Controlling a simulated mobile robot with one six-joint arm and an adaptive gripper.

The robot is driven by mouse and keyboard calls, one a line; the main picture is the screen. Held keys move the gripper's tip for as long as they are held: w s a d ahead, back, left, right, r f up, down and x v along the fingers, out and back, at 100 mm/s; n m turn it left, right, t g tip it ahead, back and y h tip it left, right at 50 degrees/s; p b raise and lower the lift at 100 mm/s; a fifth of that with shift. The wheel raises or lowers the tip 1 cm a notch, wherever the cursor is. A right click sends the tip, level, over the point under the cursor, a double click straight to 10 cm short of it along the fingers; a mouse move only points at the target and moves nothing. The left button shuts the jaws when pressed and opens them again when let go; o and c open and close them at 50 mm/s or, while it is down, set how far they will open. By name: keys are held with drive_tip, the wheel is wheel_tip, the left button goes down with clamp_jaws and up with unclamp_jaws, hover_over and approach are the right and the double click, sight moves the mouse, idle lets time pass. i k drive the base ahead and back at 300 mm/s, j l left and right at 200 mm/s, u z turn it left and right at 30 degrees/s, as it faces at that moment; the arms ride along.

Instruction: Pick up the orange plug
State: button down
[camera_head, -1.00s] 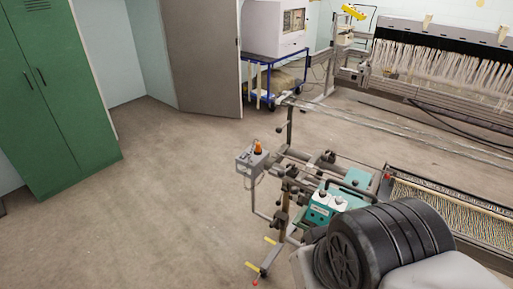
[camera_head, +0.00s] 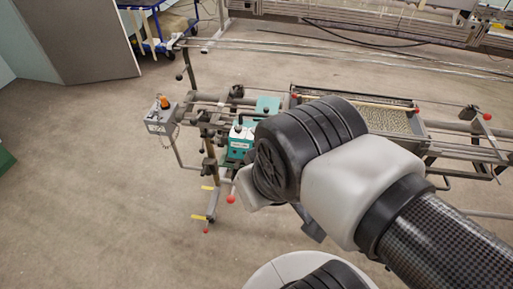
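A small orange piece (camera_head: 165,102), which looks like the orange plug, stands on top of a grey box (camera_head: 161,119) at the left end of the threading machine (camera_head: 212,124). It is small in view and its details cannot be made out. My arm crosses the right half of the picture, apart from the orange piece and to the right of it. My gripper cannot be made out; only arm links and joints show, and they cover part of the machine.
A teal unit (camera_head: 240,141) sits on the machine right of the grey box. A stand with yellow-marked feet (camera_head: 210,187) and red knobs reaches the floor. A tray of threads (camera_head: 390,119) is behind my arm. Open floor (camera_head: 90,190) lies at left.

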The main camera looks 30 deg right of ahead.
sight(162, 100)
drive_tip(key=l+z, duration=0.1)
drive_tip(key=z, duration=0.35)
drive_tip(key=j, duration=0.55)
drive_tip(key=i+j, duration=0.15)
drive_tip(key=j, duration=0.2)
drive_tip(key=i+j+z, duration=0.1)
drive_tip(key=i+j, duration=0.25)
drive_tip(key=j, duration=0.3)
drive_tip(key=i+j+z, duration=0.1)
drive_tip(key=j, duration=0.25)
drive_tip(key=i+j, duration=0.2)
drive_tip(key=j, duration=0.2)
drive_tip(key=i+j, duration=0.15)
drive_tip(key=j, duration=0.2)
drive_tip(key=i+j+z, duration=0.1)
drive_tip(key=j, duration=0.25)
drive_tip(key=i+z, duration=0.1)
drive_tip(key=i, duration=0.55)
drive_tip(key=i+j, duration=0.15)
drive_tip(key=i, duration=0.5)
drive_tip(key=l+z, duration=0.05)
